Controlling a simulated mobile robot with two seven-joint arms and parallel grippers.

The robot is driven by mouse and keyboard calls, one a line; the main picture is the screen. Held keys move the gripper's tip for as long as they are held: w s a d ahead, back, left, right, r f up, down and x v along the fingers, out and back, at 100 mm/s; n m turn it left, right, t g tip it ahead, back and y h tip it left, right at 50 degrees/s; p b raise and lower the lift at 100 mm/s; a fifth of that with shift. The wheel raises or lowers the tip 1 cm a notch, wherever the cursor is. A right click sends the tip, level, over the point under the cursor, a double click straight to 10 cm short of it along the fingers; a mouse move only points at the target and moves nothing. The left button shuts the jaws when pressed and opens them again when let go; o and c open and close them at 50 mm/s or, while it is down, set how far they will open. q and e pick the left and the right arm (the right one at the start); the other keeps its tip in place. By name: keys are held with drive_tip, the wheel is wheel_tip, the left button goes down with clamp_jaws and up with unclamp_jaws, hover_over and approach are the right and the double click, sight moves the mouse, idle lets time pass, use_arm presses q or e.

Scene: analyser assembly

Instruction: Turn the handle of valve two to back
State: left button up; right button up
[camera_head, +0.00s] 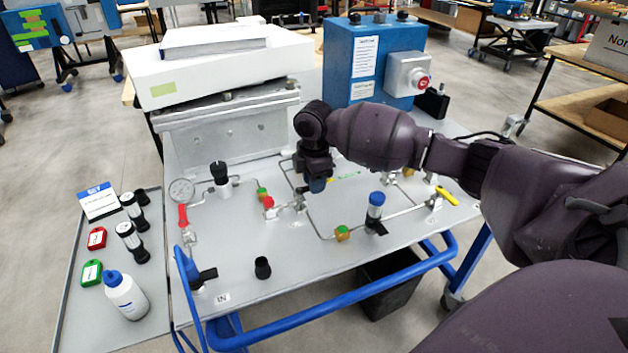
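The grey panel (250,250) carries thin metal piping and several valves and fittings. My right gripper (316,183) points down over the middle of the panel, close to the piping. Its fingers are small and dark here, and I cannot tell whether they are open or touching a handle. A red fitting (269,203) sits just left of it. A red lever (183,215) hangs below the gauge at the left, and a yellow lever (446,195) is at the right end. I cannot read which is valve two. My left gripper is not in view.
A white box (220,75) and a blue cabinet (375,60) with a red button stand behind the panel. A blue rail (340,300) runs along the front edge. A side tray on the left holds a white bottle (125,297) and tags.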

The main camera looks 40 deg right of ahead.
clamp_jaws()
drive_tip(key=shift+w+n, duration=0.1)
drive_tip(key=shift+n, duration=0.2)
drive_tip(key=n, duration=0.1)
drive_tip(key=w+n, duration=0.1)
drive_tip(key=shift+r+n+p, duration=0.1)
drive_tip(key=shift+n+p, duration=0.25)
drive_tip(key=shift+n, duration=0.05)
drive_tip(key=n, duration=0.2)
drive_tip(key=w+n, duration=0.1)
drive_tip(key=n, duration=0.1)
drive_tip(key=shift+w+a+n, duration=0.15)
drive_tip(key=shift+a+n, duration=0.05)
drive_tip(key=shift+n, duration=0.1)
drive_tip(key=n, duration=0.1)
drive_tip(key=w+n, duration=0.1)
drive_tip(key=n, duration=0.1)
drive_tip(key=a+n, duration=0.1)
drive_tip(key=n, duration=0.1)
drive_tip(key=shift+w, duration=0.15)
drive_tip(key=shift+w+a+n+b, duration=0.15)
drive_tip(key=shift+a+n+b, duration=0.2)
drive_tip(key=shift+n, duration=0.85)
drive_tip(key=shift+w+a+n+b, duration=0.2)
drive_tip(key=shift+a+n, duration=0.15)
drive_tip(key=shift+n, duration=0.85)
drive_tip(key=shift+o, duration=1.6)
unclamp_jaws()
